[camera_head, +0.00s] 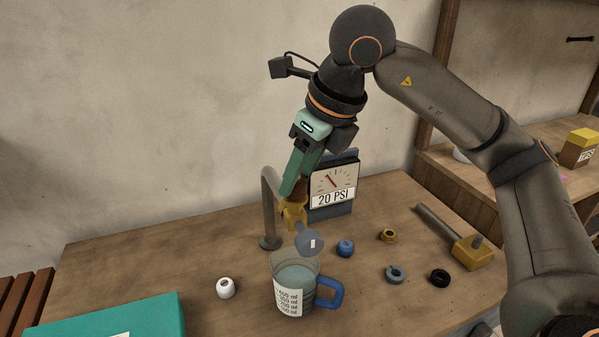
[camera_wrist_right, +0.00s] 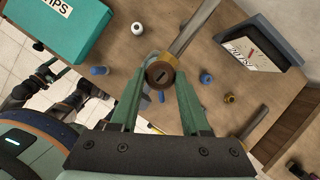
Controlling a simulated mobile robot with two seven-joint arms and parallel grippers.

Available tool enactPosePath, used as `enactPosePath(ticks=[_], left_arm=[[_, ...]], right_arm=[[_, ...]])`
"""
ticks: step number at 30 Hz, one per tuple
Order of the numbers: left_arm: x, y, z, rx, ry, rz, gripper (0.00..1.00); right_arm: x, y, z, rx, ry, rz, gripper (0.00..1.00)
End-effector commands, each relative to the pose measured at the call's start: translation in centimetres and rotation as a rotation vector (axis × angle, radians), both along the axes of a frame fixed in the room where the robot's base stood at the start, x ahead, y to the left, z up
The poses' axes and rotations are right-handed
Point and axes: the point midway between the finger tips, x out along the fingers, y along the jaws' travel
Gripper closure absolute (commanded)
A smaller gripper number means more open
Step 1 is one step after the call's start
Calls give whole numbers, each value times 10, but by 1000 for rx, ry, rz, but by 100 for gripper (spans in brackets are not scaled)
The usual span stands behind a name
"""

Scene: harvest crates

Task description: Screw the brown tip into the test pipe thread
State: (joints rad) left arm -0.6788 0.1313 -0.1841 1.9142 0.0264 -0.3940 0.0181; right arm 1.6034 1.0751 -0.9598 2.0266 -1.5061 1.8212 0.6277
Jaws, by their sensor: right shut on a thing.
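My right gripper (camera_head: 292,192), with green fingers, points down at the test pipe's outlet. In the right wrist view its fingers (camera_wrist_right: 161,80) are shut on the brown tip (camera_wrist_right: 160,74), a round piece with a dark slotted centre. The brown also shows at the fingers in the head view (camera_head: 301,187). The grey bent test pipe (camera_head: 267,205) rises from the table and carries a brass fitting (camera_head: 294,214) just under the fingers. A grey disc (camera_head: 309,243) with a white mark is below it. Thread engagement is hidden. My left gripper is not in view.
A measuring jug (camera_head: 280,265) with a blue handle stands below the outlet. A gauge (camera_head: 333,187) reads 20 PSI behind. White (camera_head: 226,288), blue (camera_head: 345,248) and several ring parts lie around.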

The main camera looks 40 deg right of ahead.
Motion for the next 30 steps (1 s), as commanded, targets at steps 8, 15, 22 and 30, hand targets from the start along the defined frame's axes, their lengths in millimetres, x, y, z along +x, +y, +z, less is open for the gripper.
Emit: enactPosePath(ticks=[8, 15, 22, 30], left_arm=[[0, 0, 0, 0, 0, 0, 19], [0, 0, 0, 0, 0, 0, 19], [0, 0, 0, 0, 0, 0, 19], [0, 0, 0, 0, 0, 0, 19]], right_arm=[[0, 3, 0, -3, -2, -318, 85], [0, 5, 1, -5, -5, -608, 85], [1, 7, 1, -4, -7, -874, 85], [1, 7, -1, -2, -3, -981, 85]])
